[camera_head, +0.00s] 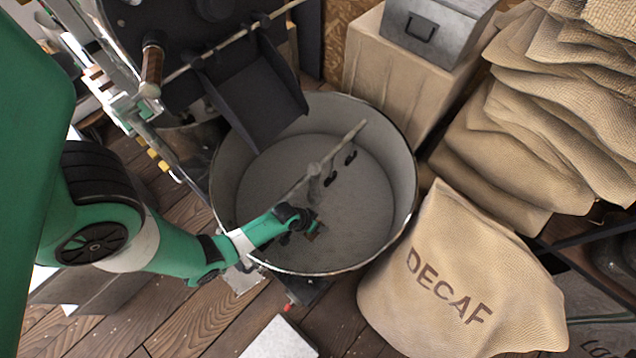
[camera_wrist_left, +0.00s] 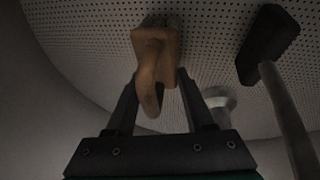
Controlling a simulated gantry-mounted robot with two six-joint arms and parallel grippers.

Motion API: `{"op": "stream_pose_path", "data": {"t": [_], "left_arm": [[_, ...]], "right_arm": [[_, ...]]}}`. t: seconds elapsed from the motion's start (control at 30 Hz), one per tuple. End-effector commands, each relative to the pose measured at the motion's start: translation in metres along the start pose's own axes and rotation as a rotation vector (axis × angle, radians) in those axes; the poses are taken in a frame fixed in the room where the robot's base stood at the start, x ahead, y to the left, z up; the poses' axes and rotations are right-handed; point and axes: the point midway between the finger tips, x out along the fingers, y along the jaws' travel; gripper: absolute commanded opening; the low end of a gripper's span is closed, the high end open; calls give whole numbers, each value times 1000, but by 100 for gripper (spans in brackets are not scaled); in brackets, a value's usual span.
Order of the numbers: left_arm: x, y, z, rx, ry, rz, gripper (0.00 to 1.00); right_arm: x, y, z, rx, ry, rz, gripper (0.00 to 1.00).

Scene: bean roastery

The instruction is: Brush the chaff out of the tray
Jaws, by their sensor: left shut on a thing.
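The tray (camera_head: 225,185) is a round, deep metal pan with a pale perforated floor, which fills the left wrist view (camera_wrist_left: 90,35). My left gripper (camera_head: 300,222) reaches over the near rim and down inside the tray. In the left wrist view it is shut on a brown wooden piece (camera_wrist_left: 157,60), which looks like the handle of a brush. This piece lies close over the perforated floor; contact cannot be told. No chaff can be made out on the floor. My right gripper is not in view.
A stirring bar (camera_head: 345,138) with dark paddles crosses the tray from a central hub (camera_head: 314,170); one paddle (camera_wrist_left: 268,45) is close by in the left wrist view. A dark chute (camera_head: 255,100) overhangs the back. A DECAF sack (camera_head: 450,270) stands at the right rim.

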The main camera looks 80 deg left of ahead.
Motion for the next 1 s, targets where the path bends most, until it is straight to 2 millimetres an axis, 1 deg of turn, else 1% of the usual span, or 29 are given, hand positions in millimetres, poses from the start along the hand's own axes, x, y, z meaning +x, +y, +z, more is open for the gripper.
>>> {"op": "stream_pose_path", "data": {"t": [0.03, 0.07, 0.6, 0.8, 1.0], "left_arm": [[-15, 4, -7, 2, 3, 1, 1], [-22, 5, -9, 2, 4, 1, 1], [-64, 18, -27, 10, -1, 4, 1], [-73, 21, -31, 13, -1, 5, 1], [-72, 21, -31, 13, -1, 5, 1]], "right_arm": [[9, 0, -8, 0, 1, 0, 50], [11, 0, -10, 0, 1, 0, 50], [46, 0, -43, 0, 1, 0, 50], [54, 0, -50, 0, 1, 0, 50], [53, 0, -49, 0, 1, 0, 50]]}}
